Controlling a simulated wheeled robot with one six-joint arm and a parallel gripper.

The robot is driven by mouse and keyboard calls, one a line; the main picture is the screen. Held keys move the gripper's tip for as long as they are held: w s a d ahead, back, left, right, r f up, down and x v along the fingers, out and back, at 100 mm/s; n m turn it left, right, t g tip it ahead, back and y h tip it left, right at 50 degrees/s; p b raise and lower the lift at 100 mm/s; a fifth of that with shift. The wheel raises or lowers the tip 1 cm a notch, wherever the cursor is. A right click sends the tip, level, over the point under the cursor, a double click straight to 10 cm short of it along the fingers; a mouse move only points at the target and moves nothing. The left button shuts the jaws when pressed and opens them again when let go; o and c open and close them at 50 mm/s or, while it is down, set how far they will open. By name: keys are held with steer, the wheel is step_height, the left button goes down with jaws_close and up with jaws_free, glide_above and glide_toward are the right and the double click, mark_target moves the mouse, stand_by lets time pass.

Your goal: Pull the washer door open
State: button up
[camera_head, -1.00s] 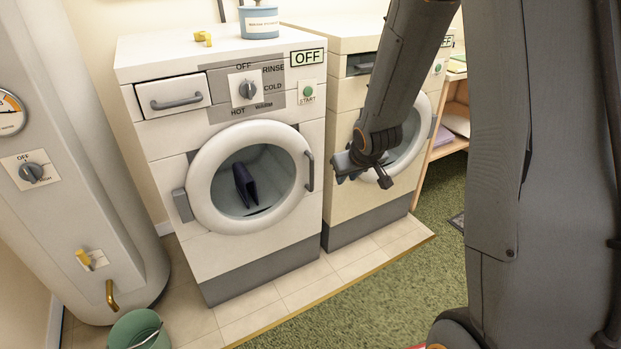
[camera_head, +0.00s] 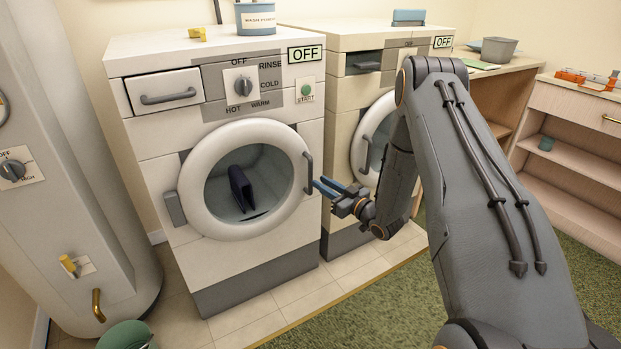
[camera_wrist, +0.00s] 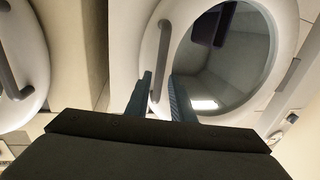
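The washer (camera_head: 150,215) stands left of centre in the head view. Its round white door (camera_head: 193,205) looks shut, with a dark item (camera_head: 240,190) behind the glass. The grey vertical door handle (camera_head: 308,172) is on the door's right side. My gripper (camera_head: 326,188) is open beside the handle, with blue fingers pointing left at it. In the wrist view the fingers (camera_wrist: 160,88) are apart, and the lower part of the handle (camera_wrist: 163,48) appears between them. I cannot tell whether they touch it.
A second machine (camera_head: 345,130) stands right of the washer, with its own door handle (camera_head: 366,155). A tall cylindrical tank (camera_head: 85,170) is at the left, with a green bucket (camera_head: 128,336) on the floor. Green carpet (camera_head: 345,325) lies in front.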

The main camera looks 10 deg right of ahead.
mark_target(311, 191)
steer(key=x, duration=0.6)
steer(key=shift+w+a, duration=0.15)
steer(key=shift+w, duration=0.1)
jaws_close()
